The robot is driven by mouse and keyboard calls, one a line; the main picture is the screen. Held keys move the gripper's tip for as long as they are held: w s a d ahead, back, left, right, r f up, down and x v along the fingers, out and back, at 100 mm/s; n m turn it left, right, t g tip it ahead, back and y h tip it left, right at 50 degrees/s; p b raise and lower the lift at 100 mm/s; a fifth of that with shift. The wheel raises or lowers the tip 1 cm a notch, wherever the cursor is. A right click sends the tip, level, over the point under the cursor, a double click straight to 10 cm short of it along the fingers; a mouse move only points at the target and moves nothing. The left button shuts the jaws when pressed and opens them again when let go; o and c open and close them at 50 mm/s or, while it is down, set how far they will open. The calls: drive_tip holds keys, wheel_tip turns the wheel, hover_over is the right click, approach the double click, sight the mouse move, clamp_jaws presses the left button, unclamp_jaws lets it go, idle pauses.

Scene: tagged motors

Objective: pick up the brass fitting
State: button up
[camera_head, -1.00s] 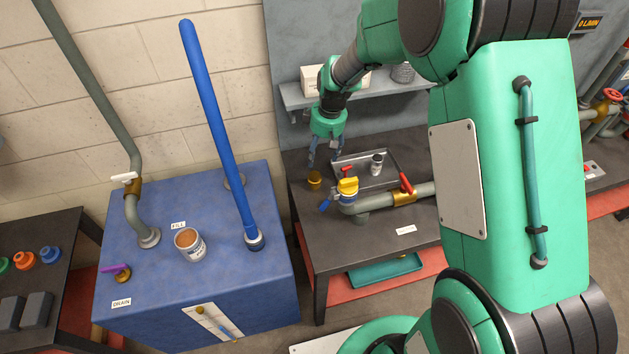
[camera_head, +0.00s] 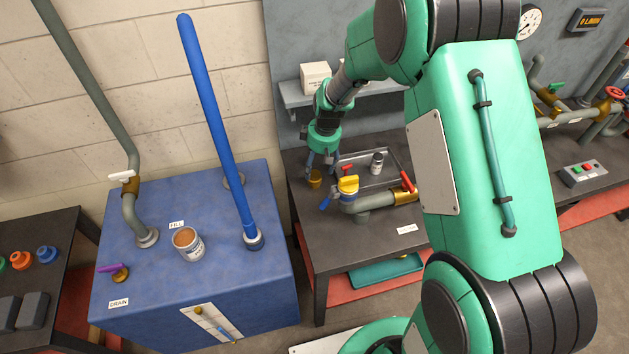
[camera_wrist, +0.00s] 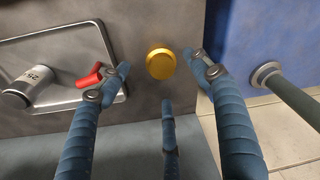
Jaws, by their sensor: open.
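The brass fitting (camera_head: 314,180) is a small gold cup-like piece on the dark bench (camera_head: 300,205), near its left edge. In the wrist view the brass fitting (camera_wrist: 160,64) shows as a round gold disc between the two long fingers, nearer the right one. My gripper (camera_head: 320,168) is open and empty, pointing down just above and behind the fitting in the head view. In the wrist view my gripper (camera_wrist: 159,72) has its fingers spread on both sides of the fitting, with a third finger below. Whether any finger touches it is unclear.
A metal tray (camera_head: 392,155) holding a labelled can (camera_head: 376,163) lies right of the fitting. A pipe with a yellow-capped valve (camera_head: 348,186) and blue handle stands close in front. A red handle (camera_wrist: 92,76) is beside the left finger. A blue tank (camera_head: 140,205) stands to the left.

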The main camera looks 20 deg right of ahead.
sight(315, 173)
drive_tip(key=shift+f, duration=0.25)
drive_tip(key=shift+w+a+f+b, duration=0.15)
drive_tip(key=shift+f+b, duration=0.1)
drive_tip(key=shift+f, duration=0.6)
drive_tip(key=shift+w+a+f+b, duration=0.1)
drive_tip(key=shift+f+b, duration=0.2)
drive_tip(key=shift+f, duration=0.5)
drive_tip(key=shift+w+a+f+b, duration=0.15)
drive_tip(key=shift+f+b, duration=0.1)
drive_tip(key=shift+f, duration=0.6)
clamp_jaws()
